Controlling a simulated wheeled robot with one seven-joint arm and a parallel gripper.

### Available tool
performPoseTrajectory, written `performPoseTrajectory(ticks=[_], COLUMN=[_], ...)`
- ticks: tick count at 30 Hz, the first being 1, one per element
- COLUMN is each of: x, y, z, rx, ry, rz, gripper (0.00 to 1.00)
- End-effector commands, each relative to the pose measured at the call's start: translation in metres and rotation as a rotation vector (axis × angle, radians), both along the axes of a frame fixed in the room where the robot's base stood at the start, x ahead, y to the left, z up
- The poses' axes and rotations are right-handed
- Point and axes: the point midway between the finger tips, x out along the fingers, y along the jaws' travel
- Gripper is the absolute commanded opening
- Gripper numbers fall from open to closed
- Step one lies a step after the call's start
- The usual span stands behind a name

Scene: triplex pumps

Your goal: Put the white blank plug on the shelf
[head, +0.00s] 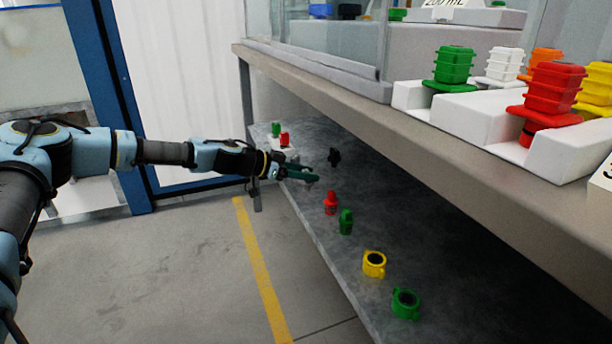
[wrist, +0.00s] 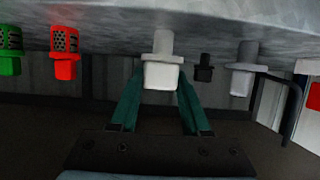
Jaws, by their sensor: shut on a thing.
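The white blank plug (wrist: 160,66) is between the two green fingers of my gripper (wrist: 159,95) in the wrist view. My gripper is shut on it. In the head view my gripper (head: 303,173) reaches over the grey lower shelf (head: 300,218), under the workbench. The plug is hard to make out there. In the wrist view, which looks upside down, its narrow end lies against the shelf surface (wrist: 110,28); I cannot tell whether it touches.
Near my gripper stand a red plug (head: 330,204), a green plug (head: 346,223), a black plug (head: 334,157) and a grey plug (wrist: 243,68).

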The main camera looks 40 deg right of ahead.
Motion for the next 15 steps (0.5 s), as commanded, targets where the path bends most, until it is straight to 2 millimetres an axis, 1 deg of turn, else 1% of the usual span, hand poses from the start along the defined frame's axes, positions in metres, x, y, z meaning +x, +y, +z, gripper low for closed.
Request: performPoseTrajectory(ticks=[5,6,13,15], x=[0.0002,0.0002,0.0001,0.0001], y=[0.0002,0.0003,0.0002,0.0002], z=[-0.0012,-0.0014,-0.0009,-0.0008], rx=[0.001,0.002,0.002,0.001], ry=[-0.002,-0.001,-0.001,0.000], rz=[0.001,0.001,0.001,0.000], gripper=[0.00,0.51,0.77,0.77])
